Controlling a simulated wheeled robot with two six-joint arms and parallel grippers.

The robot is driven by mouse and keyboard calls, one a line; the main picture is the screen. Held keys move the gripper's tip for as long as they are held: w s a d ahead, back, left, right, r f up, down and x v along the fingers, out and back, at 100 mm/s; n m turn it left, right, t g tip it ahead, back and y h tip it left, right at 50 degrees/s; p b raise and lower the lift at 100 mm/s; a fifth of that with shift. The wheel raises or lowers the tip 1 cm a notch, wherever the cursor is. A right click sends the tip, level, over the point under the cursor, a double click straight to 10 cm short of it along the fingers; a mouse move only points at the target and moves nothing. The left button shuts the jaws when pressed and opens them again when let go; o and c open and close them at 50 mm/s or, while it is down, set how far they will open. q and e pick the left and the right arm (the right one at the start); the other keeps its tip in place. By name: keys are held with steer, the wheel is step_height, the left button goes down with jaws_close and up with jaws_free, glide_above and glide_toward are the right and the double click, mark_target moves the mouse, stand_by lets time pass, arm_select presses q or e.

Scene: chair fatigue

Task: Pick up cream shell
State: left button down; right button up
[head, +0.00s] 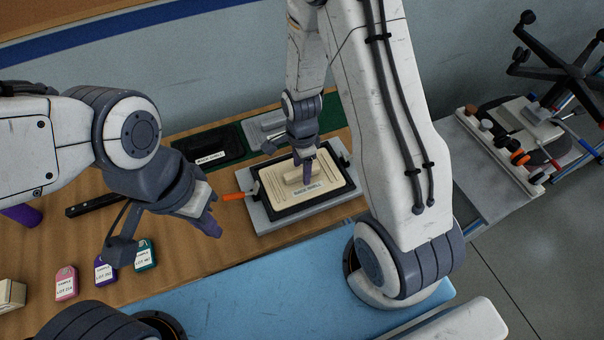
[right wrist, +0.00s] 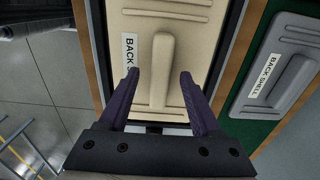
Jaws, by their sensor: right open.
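The cream shell (head: 325,190) lies in a black-framed grey fixture (head: 277,218) on the wooden table. It has a raised bar handle and a "BACK SHELL" label, and it fills the middle of the right wrist view (right wrist: 187,68). My right gripper (head: 303,172) is over the shell. In the right wrist view its purple fingers (right wrist: 160,78) are open, one on each side of the bar's near end. Nothing shows gripped, and I cannot tell whether the fingers touch the shell. My left gripper (head: 208,222) hangs left of the fixture, with no object visible in it; its finger gap is unclear.
A black shell (head: 210,147) and a grey shell (head: 264,128) lie on the green mat behind the fixture. An orange-handled tool (head: 234,196) is at its left. Pink (head: 66,284), purple (head: 104,271) and teal (head: 146,255) sample tags lie front left.

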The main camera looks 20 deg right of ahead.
steer(key=shift+f, duration=0.1)
jaws_close()
stand_by(0.3)
